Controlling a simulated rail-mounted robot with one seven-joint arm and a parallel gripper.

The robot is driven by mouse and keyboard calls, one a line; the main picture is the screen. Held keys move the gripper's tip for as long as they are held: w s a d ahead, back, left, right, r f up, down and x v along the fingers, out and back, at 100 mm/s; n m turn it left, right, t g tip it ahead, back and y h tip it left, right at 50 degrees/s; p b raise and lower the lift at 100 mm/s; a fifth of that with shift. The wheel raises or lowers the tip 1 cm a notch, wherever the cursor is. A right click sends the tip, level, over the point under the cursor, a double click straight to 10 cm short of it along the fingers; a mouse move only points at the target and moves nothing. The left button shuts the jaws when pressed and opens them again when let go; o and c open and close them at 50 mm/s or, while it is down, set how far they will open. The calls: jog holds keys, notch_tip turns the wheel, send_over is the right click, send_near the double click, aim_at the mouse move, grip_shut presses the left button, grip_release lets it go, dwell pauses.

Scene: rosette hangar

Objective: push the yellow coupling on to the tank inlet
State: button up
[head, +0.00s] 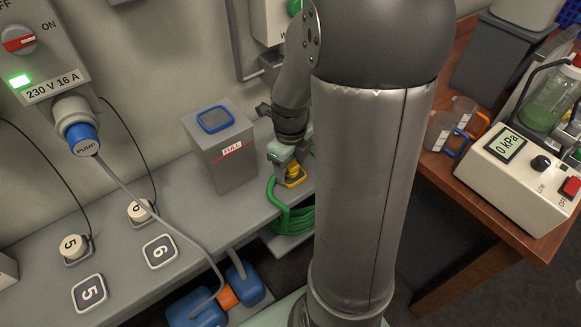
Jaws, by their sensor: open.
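The grey tank (218,153), with a red line marked FULL and a blue handle on top, stands on the grey bench against the wall. The yellow coupling (293,177) shows just right of the tank, at the upper end of the green hose (289,216). My gripper (288,161) is open, right above and around the upper part of the coupling. I cannot tell whether its fingers touch it. The tank inlet is not clearly visible; I cannot tell whether the coupling is on it.
My large grey arm link hides the bench right of the coupling. A plugged-in blue pump plug (80,137) has a cable down to a blue and orange pump (228,297). Numbered plates 5 and 6 lie at left. A pressure unit (527,163) reading 0 kPa stands on the wooden table.

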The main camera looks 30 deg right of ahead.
jog(key=c, duration=1)
jog(key=shift+r+p, duration=0.35)
jog(key=shift+r, duration=0.1)
notch_tip(320, 180, up, 2)
jog(key=shift+r+p, duration=0.25)
jog(key=shift+p, duration=0.75)
jog(key=shift+s+a+r+p, duration=0.65)
jog(key=shift+s+a+r, duration=0.55)
jog(key=shift+s+r, duration=0.6)
jog(key=shift+s+a+r+p, duration=0.7)
jog(key=shift+s+a+r, duration=0.6)
jog(key=shift+s, duration=0.95)
jog(key=shift+s+a+r+p, duration=0.65)
jog(key=shift+s+a+r, duration=0.4)
jog(key=shift+s+r, duration=0.85)
